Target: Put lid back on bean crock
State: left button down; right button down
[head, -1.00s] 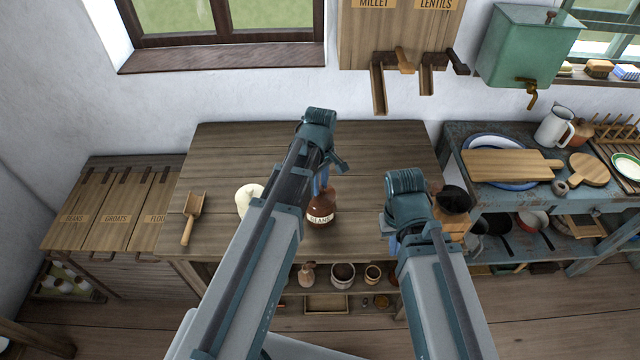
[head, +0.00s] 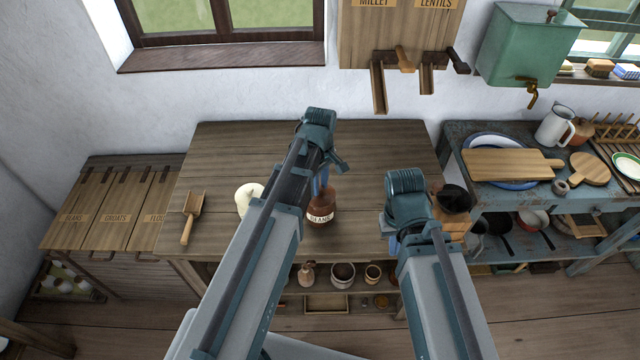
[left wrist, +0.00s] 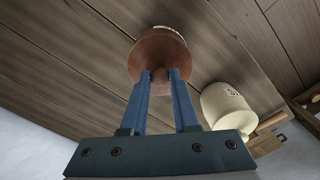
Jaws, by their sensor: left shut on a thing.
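The brown bean crock (head: 321,214), with a white label, stands upright on the wooden counter. My left gripper (head: 321,184) is above it with the fingers pointing down. In the left wrist view my left gripper (left wrist: 160,76) is shut on the small knob of the round brown lid (left wrist: 158,55). The lid is over the crock's mouth; I cannot tell whether it rests on the rim or hangs just above. My right gripper (head: 392,243) is low at the counter's front right, mostly hidden by its own arm, away from the crock.
A cream jar (head: 246,196) stands left of the crock, partly behind my left arm; it also shows in the left wrist view (left wrist: 228,106). A wooden scoop (head: 193,217) lies at the counter's left. A dark-topped wooden object (head: 453,204) is at the right. The counter's back is clear.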

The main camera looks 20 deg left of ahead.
pick_arm(q)
jog(key=shift+c, duration=0.6)
grip_release()
jog(key=shift+r, duration=0.2)
jog(key=shift+r+p, duration=3.3)
jog(key=shift+p, duration=0.15)
jog(key=shift+r, duration=0.1)
jog(key=shift+c, duration=0.2)
